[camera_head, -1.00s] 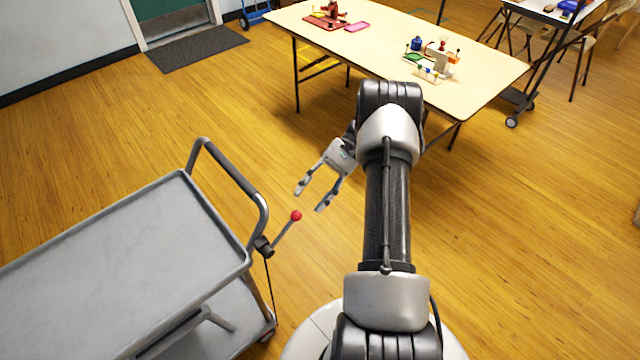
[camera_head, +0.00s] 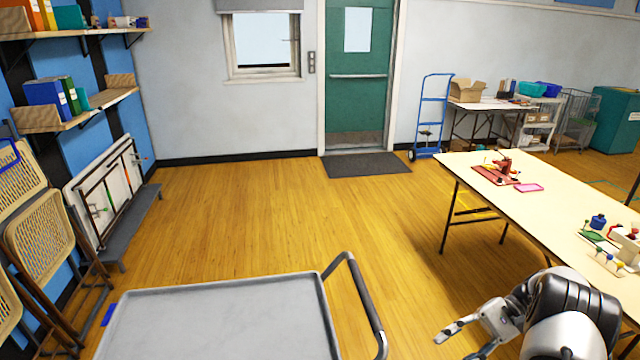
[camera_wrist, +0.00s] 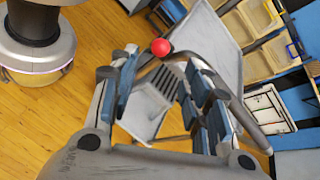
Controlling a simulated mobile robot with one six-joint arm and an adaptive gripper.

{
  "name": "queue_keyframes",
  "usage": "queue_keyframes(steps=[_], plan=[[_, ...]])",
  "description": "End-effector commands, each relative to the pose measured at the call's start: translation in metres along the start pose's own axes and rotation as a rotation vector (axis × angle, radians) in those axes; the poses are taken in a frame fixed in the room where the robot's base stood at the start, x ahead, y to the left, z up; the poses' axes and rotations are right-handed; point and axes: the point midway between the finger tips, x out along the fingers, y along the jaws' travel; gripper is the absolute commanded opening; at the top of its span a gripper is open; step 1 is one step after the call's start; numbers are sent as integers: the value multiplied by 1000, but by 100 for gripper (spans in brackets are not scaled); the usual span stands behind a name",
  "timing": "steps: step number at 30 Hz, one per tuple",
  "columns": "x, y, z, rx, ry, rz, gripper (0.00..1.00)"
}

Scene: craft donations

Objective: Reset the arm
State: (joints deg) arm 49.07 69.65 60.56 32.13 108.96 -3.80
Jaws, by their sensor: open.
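My gripper (camera_head: 458,346) is at the lower right of the head view, beside my arm. Its two fingers are spread, with nothing between them, and they point left toward the grey cart (camera_head: 222,318). In the wrist view my gripper (camera_wrist: 163,62) is open too. The cart's red lever knob (camera_wrist: 161,47) and handle appear beyond the fingers there. I cannot tell the exact gap to the cart.
A long table (camera_head: 530,208) with a red tray (camera_head: 492,175) and several small craft items stands right. Folding chairs (camera_head: 40,232) lean at the left wall. A green door (camera_head: 357,105), dark mat (camera_head: 366,165) and blue hand truck (camera_head: 433,112) are behind. The middle floor is clear.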

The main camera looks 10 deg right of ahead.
Motion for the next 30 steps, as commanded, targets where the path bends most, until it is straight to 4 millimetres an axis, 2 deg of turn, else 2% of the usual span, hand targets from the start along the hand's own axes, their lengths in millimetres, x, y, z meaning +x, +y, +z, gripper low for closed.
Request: queue_keyframes(steps=[5,9,15,19,23,30], plan=[[1,-34,28,-34,69,98,44],[12,-71,72,-90,171,234,44],[37,-106,140,-201,329,417,44],[57,-116,184,-293,436,521,44],[77,-116,225,-397,543,612,44],[112,-94,286,-624,739,744,44]])
